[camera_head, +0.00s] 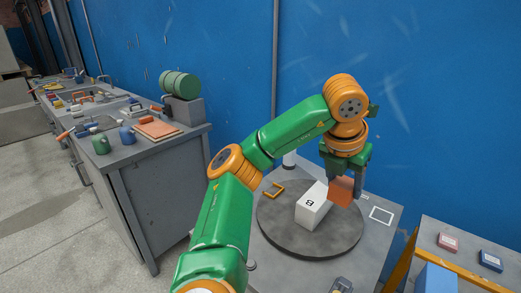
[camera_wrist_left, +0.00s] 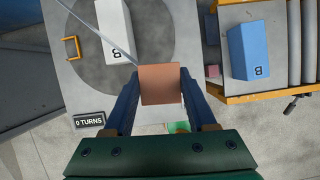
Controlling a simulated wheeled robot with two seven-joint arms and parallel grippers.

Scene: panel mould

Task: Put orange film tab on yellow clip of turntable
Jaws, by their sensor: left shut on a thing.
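The orange film tab (camera_head: 341,192) is a flat square held between the fingers of my left gripper (camera_head: 347,180), above the right side of the turntable. It also shows in the left wrist view (camera_wrist_left: 160,84). A thin grey strip (camera_wrist_left: 112,32) runs from the top of that view to the tab. The turntable (camera_head: 290,234) is a dark grey disc bearing a white block (camera_head: 314,208) with a black mark. The yellow clip (camera_head: 273,190) is a small bracket at the disc's left edge, apart from the tab; it also shows in the wrist view (camera_wrist_left: 71,48). My right gripper is not in view.
A counter (camera_wrist_left: 89,120) reading "0 TURNS" sits near the turntable. A white outlined square (camera_head: 381,215) is on the table right of the disc. A yellow-framed stand (camera_head: 455,251) holds a blue block (camera_head: 436,279) and small boxes. A cluttered workbench (camera_head: 140,150) stands left.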

